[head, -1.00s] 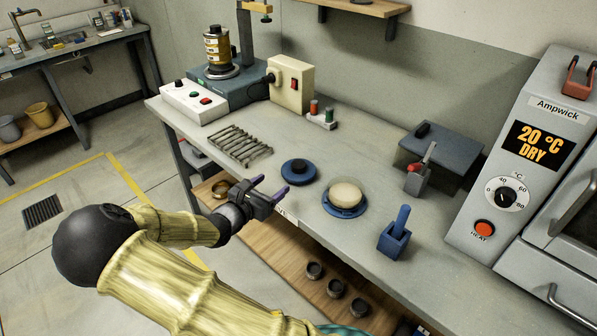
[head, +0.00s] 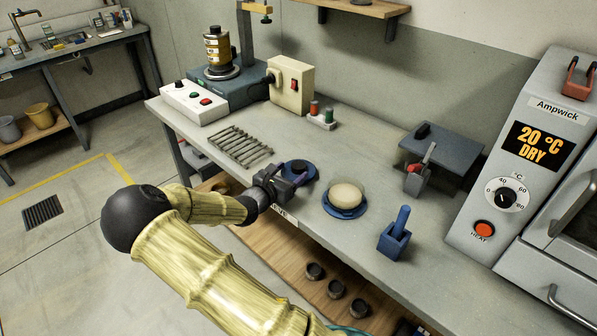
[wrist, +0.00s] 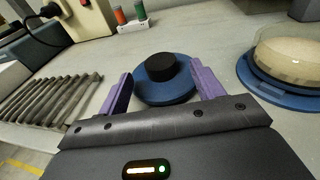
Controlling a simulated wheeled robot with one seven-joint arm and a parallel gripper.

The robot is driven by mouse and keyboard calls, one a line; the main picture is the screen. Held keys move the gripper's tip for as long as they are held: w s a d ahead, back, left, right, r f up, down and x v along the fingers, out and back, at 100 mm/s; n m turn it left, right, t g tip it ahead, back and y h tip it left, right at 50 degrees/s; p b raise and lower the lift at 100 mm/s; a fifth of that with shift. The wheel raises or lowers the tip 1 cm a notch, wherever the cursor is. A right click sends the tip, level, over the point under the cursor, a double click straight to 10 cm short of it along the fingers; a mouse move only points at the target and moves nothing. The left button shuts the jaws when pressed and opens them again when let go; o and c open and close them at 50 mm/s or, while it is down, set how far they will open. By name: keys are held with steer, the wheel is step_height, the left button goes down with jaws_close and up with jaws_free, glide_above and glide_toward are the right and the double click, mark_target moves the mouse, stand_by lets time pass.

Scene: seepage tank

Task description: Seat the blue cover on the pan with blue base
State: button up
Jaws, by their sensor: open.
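The blue cover (head: 309,176), a flat blue disc with a black knob (wrist: 160,66), lies on the bench. In the wrist view the blue disc (wrist: 150,93) sits between and just beyond the purple fingers. My gripper (wrist: 160,88) is open and empty, close to the cover; in the head view my gripper (head: 296,172) hides part of it. The pan with blue base (head: 345,212) stands to the right of the cover, holding a pale rounded mass (head: 346,195). It also shows at the right of the wrist view (wrist: 258,82), cut by the edge.
A metal rack (head: 240,147) lies left of the cover. The grey oven (head: 520,150) fills the right.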

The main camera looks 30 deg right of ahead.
mark_target(294, 174)
steer(key=x, duration=0.2)
steer(key=shift+w+d, duration=0.15)
steer(key=shift+d, duration=0.15)
steer(key=shift+c, duration=0.2)
steer(key=c, duration=1.2)
steer(key=shift+o, duration=0.2)
step_height(294, 174, up, 10)
steer(key=shift+p, duration=0.35)
